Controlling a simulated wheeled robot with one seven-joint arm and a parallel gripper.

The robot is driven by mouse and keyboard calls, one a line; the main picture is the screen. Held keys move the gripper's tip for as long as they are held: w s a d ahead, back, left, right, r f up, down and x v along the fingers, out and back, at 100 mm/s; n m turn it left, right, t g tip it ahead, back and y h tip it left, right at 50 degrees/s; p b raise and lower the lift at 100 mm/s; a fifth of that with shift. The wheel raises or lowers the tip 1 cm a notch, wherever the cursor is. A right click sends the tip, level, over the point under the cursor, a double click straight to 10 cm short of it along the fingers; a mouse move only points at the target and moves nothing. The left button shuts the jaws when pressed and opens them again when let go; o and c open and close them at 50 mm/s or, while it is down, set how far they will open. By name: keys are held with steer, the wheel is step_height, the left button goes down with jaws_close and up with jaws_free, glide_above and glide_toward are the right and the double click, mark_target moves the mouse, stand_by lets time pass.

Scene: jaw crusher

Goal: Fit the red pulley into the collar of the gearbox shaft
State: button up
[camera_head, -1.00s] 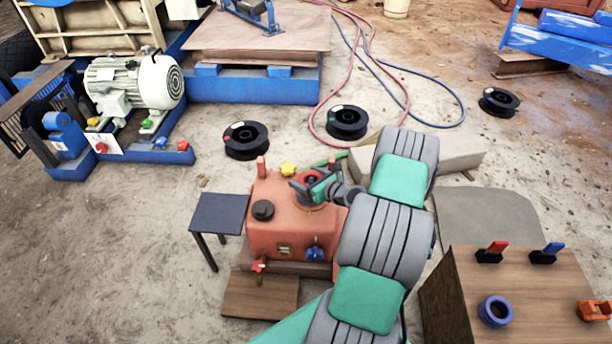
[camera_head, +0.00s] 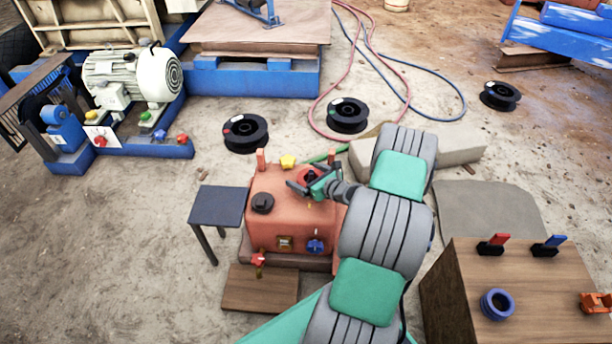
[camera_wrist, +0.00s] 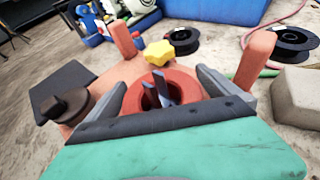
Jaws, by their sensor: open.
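The red pulley (camera_wrist: 137,95) sits on top of the orange gearbox (camera_head: 276,219). In the wrist view it is a red ring around grey upright pieces (camera_wrist: 161,88) that look like the shaft collar. Whether it is fully seated cannot be told, as my gripper's green body hides its near side. My gripper (camera_wrist: 165,88) is open, with one grey finger on each side of the pulley and gaps visible. In the head view my gripper (camera_head: 305,184) is over the gearbox top and partly covers the pulley (camera_head: 306,174).
The gearbox top carries a black cap (camera_head: 263,203), a yellow knob (camera_head: 288,161) and orange posts (camera_head: 261,160). A dark side table (camera_head: 217,206) stands left. A wooden box (camera_head: 520,280) at right bears a blue ring (camera_head: 497,304) and handles. Black spools (camera_head: 246,133) lie behind.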

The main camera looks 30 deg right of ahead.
steer(key=shift+s+r, duration=0.15)
steer(key=shift+r, duration=0.1)
steer(key=p+v, duration=0.4)
steer(key=v, duration=0.7)
steer(key=shift+s+r, duration=0.1)
steer(key=shift+s, duration=0.1)
steer(key=w+a+r+n+g+y, duration=0.1)
steer(key=a+r+n+g, duration=0.3)
steer(key=a+n, duration=0.45)
steer(key=w+a+r+n+g+y, duration=0.15)
steer(key=a+r+n+g, duration=0.25)
steer(key=a+n, duration=0.5)
steer(key=s+a+r+n+g+h, duration=0.1)
steer(key=s+a+r+n+h, duration=0.1)
steer(key=s+a+r+n, duration=0.2)
steer(key=s+a+r+n+g+h, duration=0.2)
steer(key=s+a+r+n, duration=0.3)
steer(key=s+n, duration=0.6)
step_height(320, 180, up, 3)
steer(key=shift+f+n, duration=0.1)
steer(key=shift+n, duration=0.85)
steer(key=shift+s, duration=0.1)
